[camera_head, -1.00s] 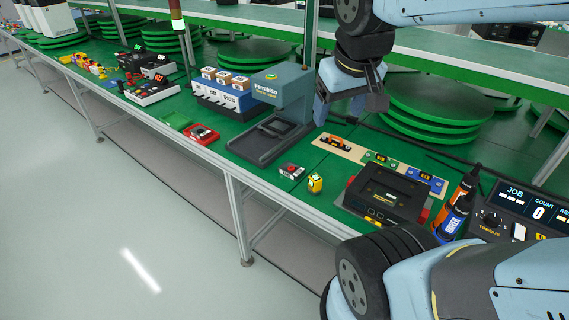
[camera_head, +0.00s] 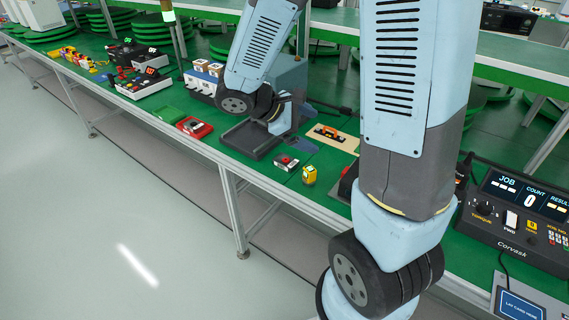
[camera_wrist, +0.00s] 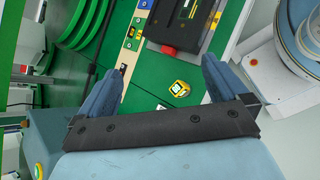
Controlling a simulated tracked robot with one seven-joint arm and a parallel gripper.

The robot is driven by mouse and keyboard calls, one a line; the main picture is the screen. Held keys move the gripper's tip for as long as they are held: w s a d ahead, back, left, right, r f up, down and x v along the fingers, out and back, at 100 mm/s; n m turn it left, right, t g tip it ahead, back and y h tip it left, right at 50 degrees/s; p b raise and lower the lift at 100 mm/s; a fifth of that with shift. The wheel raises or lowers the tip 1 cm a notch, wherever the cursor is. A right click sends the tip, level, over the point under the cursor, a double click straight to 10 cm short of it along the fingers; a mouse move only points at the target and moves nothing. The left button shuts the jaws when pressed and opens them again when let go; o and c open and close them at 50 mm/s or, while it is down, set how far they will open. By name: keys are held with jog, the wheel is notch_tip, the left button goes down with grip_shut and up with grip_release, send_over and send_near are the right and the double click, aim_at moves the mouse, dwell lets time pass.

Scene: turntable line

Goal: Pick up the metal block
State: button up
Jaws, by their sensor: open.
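I cannot pick out a metal block with certainty. A small grey-and-black block with a red top (camera_head: 287,161) lies on the green table in the head view. A yellow tape-measure-like item (camera_head: 309,174) stands to its right; it also shows between my fingers in the wrist view (camera_wrist: 180,88). A red tray (camera_head: 186,121) further left holds a small greyish piece. My gripper (camera_wrist: 165,62) is open, with nothing between its fingertips, above the table. In the head view my arm hides part of the bench, and the gripper is partly covered.
A control console (camera_head: 520,205) is at the right. A black device (camera_wrist: 178,22) shows in the wrist view. The table's front edge is close to the small items.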

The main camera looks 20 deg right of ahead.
jog(key=w+a+f+n+t+h, duration=0.25)
jog(key=w+a+f+n, duration=0.35)
jog(key=f, duration=0.3)
jog(key=n+t+y, duration=0.2)
jog(key=n+t, duration=0.3)
jog(key=n, duration=0.2)
send_near(284, 162)
jog(key=x, duration=0.4)
jog(key=shift+a+f+h, duration=0.15)
jog(key=shift+f+h, duration=0.1)
jog(key=shift+r+x, duration=0.1)
jog(key=shift+x, duration=1.3)
jog(key=shift+r+x, duration=0.15)
jog(key=shift+x, duration=1.3)
jog(key=c, duration=0.8)
